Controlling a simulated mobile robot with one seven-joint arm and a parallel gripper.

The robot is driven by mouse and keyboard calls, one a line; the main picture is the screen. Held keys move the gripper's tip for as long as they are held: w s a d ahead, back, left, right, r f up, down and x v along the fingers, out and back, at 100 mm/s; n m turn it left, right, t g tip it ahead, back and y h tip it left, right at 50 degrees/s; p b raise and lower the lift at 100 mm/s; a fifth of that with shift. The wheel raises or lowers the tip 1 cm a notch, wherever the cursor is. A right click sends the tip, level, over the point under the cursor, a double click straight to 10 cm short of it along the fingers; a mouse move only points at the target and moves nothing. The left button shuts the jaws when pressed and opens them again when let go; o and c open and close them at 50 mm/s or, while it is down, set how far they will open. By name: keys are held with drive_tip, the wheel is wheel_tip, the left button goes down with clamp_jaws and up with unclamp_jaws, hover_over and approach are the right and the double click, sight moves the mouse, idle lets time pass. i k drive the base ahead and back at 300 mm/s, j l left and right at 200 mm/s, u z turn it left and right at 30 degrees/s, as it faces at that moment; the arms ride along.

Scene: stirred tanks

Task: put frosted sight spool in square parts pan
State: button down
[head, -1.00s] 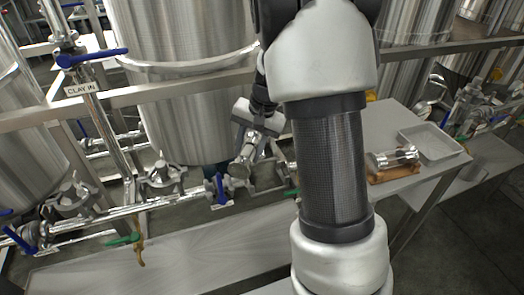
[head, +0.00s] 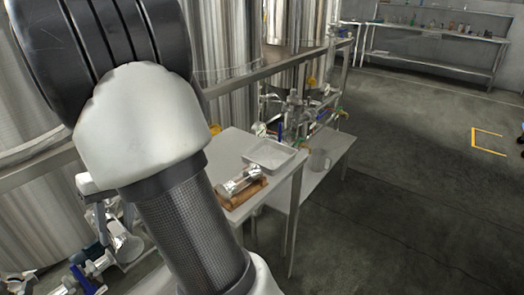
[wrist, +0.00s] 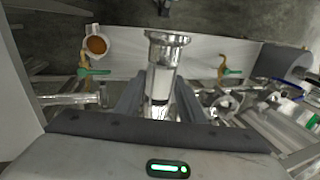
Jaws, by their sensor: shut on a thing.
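In the wrist view my gripper (wrist: 160,98) is shut on the frosted sight spool (wrist: 163,80), a whitish tube with a shiny metal flange at its upper end in the picture. The fingers lie on both sides of the tube; its lower end is partly hidden. In the head view my arm covers much of the left side, and the gripper end is hard to make out there. The square parts pan (head: 270,153), a shallow pale metal tray, sits empty on the grey table, well to the right of my arm.
A clear sight spool (head: 241,180) lies on a brown cradle (head: 246,193), in front of the pan on the table (head: 228,150). Tanks, pipes and valves line the left. Open floor (head: 400,200) lies right.

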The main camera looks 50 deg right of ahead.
sight(273, 163)
drive_tip(key=k+l+z, duration=0.15)
drive_tip(key=l, duration=0.25)
drive_tip(key=k+l+z, duration=0.15)
drive_tip(key=l, duration=0.2)
drive_tip(key=l+z, duration=0.1)
drive_tip(key=l, duration=0.3)
drive_tip(key=i+l+z, duration=0.15)
drive_tip(key=l, duration=0.2)
drive_tip(key=i+l+z, duration=0.1)
drive_tip(key=i+l, duration=0.1)
drive_tip(key=l, duration=0.05)
